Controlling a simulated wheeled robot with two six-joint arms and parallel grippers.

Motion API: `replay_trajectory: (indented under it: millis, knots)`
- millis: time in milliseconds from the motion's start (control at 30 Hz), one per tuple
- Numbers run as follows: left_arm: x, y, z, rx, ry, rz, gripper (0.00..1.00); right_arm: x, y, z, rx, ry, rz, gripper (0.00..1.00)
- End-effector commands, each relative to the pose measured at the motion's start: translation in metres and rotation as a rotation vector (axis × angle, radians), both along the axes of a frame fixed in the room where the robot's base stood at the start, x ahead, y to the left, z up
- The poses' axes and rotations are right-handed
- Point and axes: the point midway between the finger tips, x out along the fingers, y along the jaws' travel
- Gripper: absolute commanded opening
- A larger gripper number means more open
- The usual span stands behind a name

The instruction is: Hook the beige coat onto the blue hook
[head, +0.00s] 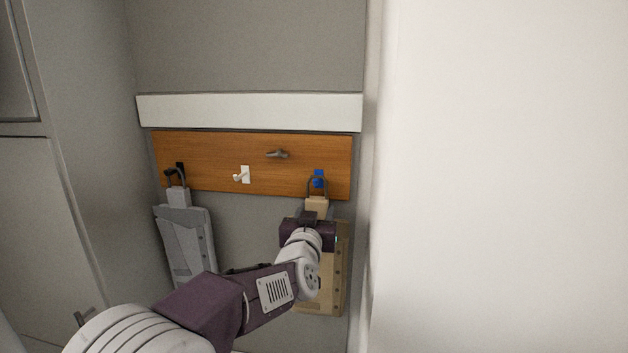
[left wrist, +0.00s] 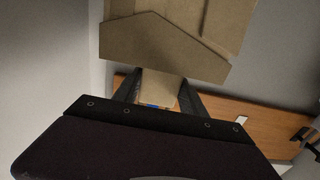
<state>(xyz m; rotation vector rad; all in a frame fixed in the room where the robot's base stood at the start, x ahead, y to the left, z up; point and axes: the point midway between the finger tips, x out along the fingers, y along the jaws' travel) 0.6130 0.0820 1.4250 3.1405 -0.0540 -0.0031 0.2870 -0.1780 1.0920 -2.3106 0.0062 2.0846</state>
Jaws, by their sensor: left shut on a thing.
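The beige coat (head: 335,280) hangs upright at the right end of the wooden hook board, partly hidden behind my left arm. It also fills the top of the left wrist view (left wrist: 165,45). My left gripper (head: 312,212) is shut on the coat's narrow beige neck, just below its grey loop (head: 317,186). The loop is at the blue hook (head: 319,175), overlapping it in the head view. I cannot tell whether the loop is over the hook or only in front of it. A bit of blue shows between the fingers in the left wrist view. My right gripper is out of view.
The wooden board (head: 215,150) also carries a white hook (head: 242,175), a grey hook (head: 277,154) and a black hook (head: 178,170). A grey coat (head: 187,240) hangs from the black hook. A white wall (head: 500,180) stands close on the right, cabinets (head: 50,220) on the left.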

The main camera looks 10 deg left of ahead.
Motion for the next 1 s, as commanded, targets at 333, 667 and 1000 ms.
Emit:
replay_trajectory:
  millis: [333,667,1000]
  knots:
    - [0.0,0.0,0.0,0.0,-0.001,0.0,0.74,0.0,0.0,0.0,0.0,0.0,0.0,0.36]
    - [-0.035,0.0,-0.002,-0.001,-0.003,-0.002,0.74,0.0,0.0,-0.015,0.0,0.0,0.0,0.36]
    - [-0.089,0.003,0.0,-0.002,-0.003,-0.001,0.74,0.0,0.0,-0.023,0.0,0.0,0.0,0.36]
